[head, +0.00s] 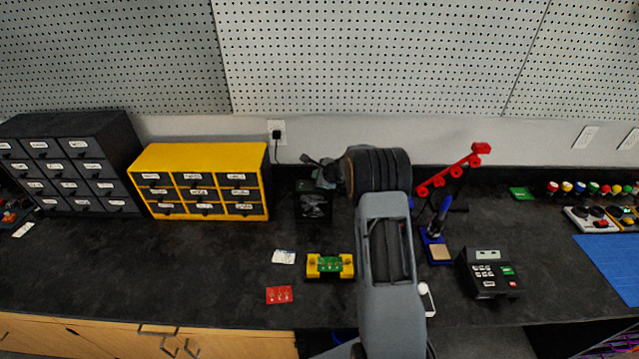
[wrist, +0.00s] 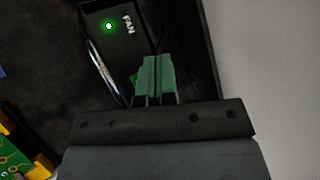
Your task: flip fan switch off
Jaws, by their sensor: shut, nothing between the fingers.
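The fan (head: 313,206) is a black box with a grille on its front, standing on the bench between the yellow drawers and my arm. In the wrist view, the fan's top (wrist: 122,40) shows a white FAN label and a lit green light. My gripper (head: 321,181) is just above the fan's top. In the wrist view, its green-padded fingers (wrist: 154,72) are shut together with nothing between them, over the edge of the fan beside the label. The switch is not clearly visible. A small green patch shows by the fingers; I cannot tell whether they touch anything.
A yellow drawer unit (head: 206,153) stands to the left of the fan. A green board in a yellow holder (head: 330,266) lies in front. A red arm stand (head: 455,170) and a soldering iron stand (head: 437,243) are to the right. The pegboard wall is close behind.

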